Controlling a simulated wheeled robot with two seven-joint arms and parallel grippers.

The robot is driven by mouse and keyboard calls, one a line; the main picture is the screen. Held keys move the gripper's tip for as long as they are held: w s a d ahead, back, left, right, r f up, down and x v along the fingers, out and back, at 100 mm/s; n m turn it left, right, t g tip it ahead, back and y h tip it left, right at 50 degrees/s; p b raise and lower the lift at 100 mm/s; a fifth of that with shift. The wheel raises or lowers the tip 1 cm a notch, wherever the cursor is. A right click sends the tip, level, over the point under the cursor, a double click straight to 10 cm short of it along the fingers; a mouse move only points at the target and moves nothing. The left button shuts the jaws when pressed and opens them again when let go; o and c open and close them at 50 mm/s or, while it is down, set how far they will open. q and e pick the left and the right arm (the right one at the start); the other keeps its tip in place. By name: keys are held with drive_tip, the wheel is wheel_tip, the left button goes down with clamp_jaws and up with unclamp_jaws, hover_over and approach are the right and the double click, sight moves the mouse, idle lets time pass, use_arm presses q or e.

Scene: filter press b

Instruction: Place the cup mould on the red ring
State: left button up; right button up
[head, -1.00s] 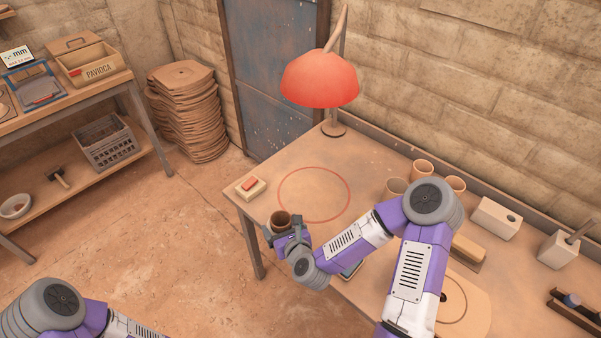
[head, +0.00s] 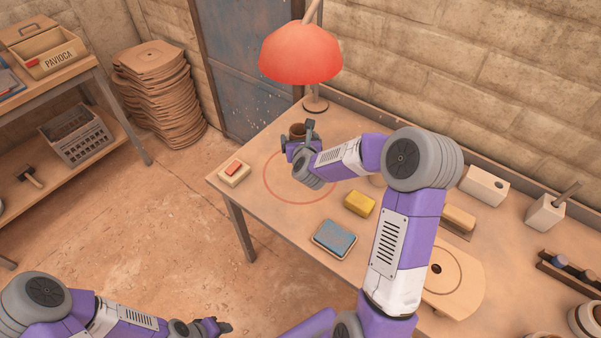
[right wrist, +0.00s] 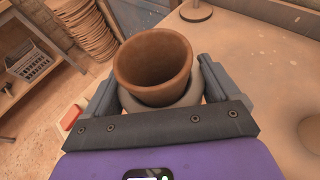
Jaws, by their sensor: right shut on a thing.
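The brown cup mould (head: 297,130) is in my right gripper (head: 298,140), upright with its open mouth up, over the far part of the red ring in the head view. It also shows large between the jaws in the right wrist view (right wrist: 152,62). The red ring (head: 300,202) is a thin circle drawn on the table; my right wrist and forearm hide its far right part. I cannot tell whether the cup mould touches the table. My left gripper (head: 217,327) is low at the bottom of the head view, away from the table; its jaw opening is unclear.
The red lamp (head: 301,55) stands just behind the cup mould. A small block with a red top (head: 233,173) lies left of the ring. A blue-topped tray (head: 335,239) and a yellow block (head: 359,203) lie right of it. The ring's near inside looks clear.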

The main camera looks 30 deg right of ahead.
drive_tip(key=shift+w+d+f, duration=0.1)
drive_tip(key=shift+d+f, duration=0.05)
drive_tip(key=shift+d, duration=0.05)
wheel_tip(320, 180, down, 9)
drive_tip(key=b, duration=0.2)
drive_tip(key=shift+d+f+b, duration=0.1)
drive_tip(key=shift+f+b, duration=0.05)
drive_tip(key=shift+b, duration=0.2)
drive_tip(key=o, duration=1)
drive_tip(key=shift+f, duration=0.1)
drive_tip(key=shift+o, duration=0.2)
